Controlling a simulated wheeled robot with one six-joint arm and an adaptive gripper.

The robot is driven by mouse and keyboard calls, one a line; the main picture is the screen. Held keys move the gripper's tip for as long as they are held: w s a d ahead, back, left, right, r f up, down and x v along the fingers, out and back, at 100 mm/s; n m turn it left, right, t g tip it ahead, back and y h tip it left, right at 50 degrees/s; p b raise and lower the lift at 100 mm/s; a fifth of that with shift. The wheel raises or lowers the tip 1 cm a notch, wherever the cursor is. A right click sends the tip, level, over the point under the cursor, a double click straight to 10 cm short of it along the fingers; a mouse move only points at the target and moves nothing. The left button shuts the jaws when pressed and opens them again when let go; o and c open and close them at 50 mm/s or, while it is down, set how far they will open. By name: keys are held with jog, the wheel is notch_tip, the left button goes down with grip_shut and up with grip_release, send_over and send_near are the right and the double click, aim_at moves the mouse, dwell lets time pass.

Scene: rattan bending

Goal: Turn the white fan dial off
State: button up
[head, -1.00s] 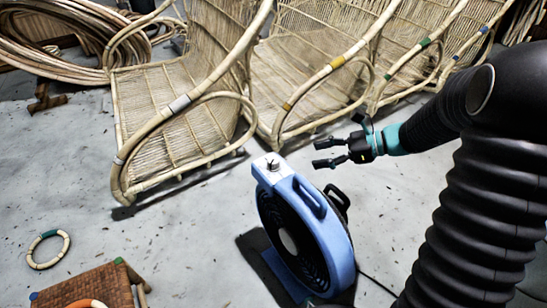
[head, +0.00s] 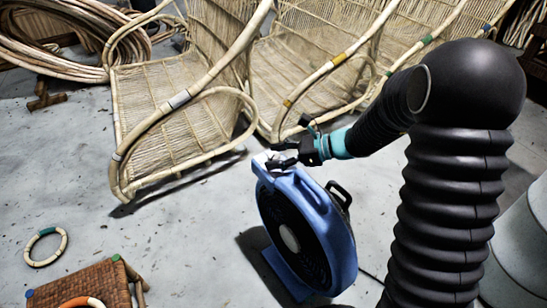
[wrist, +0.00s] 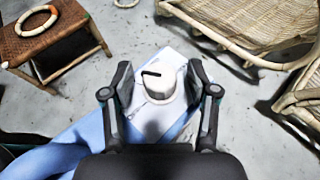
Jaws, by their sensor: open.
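The blue drum fan (head: 318,232) stands upright on the grey floor in the head view. Its white dial (wrist: 160,82) sits on a pale panel (wrist: 150,122) at the top of the fan and carries a dark pointer mark toward its left side in the wrist view. My gripper (wrist: 160,84) is open, with one finger on each side of the dial. The fingers look apart from the dial, though exact contact cannot be told. In the head view my gripper (head: 279,153) largely covers the dial.
Rattan chairs (head: 180,110) stand behind the fan. A woven stool (head: 85,290) with a ring (head: 82,302) on it is at the lower left, and another ring (head: 46,246) lies on the floor. A handle (head: 338,192) rises from the fan.

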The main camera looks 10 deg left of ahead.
jog(key=shift+a+f, duration=0.1)
jog(key=shift+a, duration=0.25)
jog(key=shift+c, duration=0.2)
grip_shut()
